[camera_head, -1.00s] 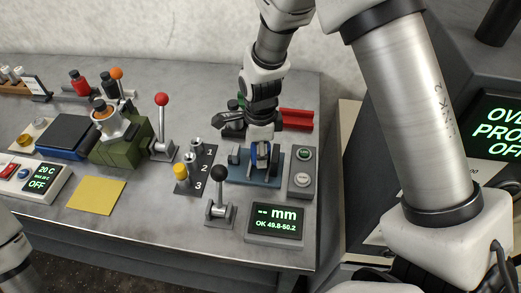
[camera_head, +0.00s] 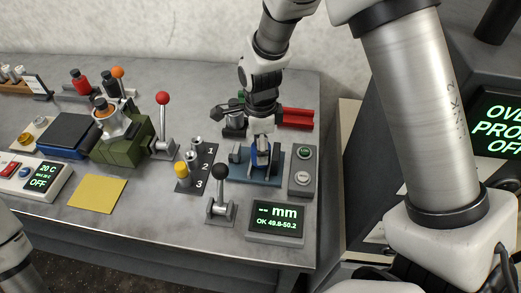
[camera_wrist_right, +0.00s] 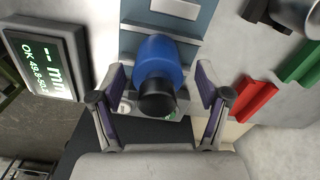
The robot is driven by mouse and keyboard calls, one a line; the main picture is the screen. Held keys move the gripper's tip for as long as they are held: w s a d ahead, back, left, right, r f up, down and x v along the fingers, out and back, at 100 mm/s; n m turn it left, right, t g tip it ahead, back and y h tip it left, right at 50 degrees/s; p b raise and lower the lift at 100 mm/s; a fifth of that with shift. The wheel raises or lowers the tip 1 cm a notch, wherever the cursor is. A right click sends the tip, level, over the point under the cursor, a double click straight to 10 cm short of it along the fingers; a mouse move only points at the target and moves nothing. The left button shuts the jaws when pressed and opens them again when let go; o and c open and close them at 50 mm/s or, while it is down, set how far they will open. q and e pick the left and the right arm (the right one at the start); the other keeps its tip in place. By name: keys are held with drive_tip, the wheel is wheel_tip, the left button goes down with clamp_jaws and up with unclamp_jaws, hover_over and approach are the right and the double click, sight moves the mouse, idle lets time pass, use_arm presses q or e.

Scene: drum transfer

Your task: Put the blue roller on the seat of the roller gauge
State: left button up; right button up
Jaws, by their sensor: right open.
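The blue roller (camera_wrist_right: 160,62), with a black end, sits on the blue roller gauge (camera_wrist_right: 200,25) in the right wrist view. In the head view the roller (camera_head: 254,158) is partly hidden by the gripper, above the gauge's base plate (camera_head: 240,178). My right gripper (camera_wrist_right: 162,82) is open. Its two fingers stand on either side of the roller, with visible gaps between them and it. How fully the roller rests in the seat is hidden. My left gripper is out of view.
A display box (camera_head: 275,223) and a black-knobbed lever (camera_head: 220,195) stand in front of the gauge. A button box (camera_head: 303,170) is on its right. A numbered rack (camera_head: 196,170) with metal pegs and a yellow one is on its left. Red blocks (camera_head: 297,117) lie behind.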

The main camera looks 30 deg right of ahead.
wheel_tip(320, 180, up, 10)
drive_tip(key=shift+f, duration=0.15)
idle(1.1)
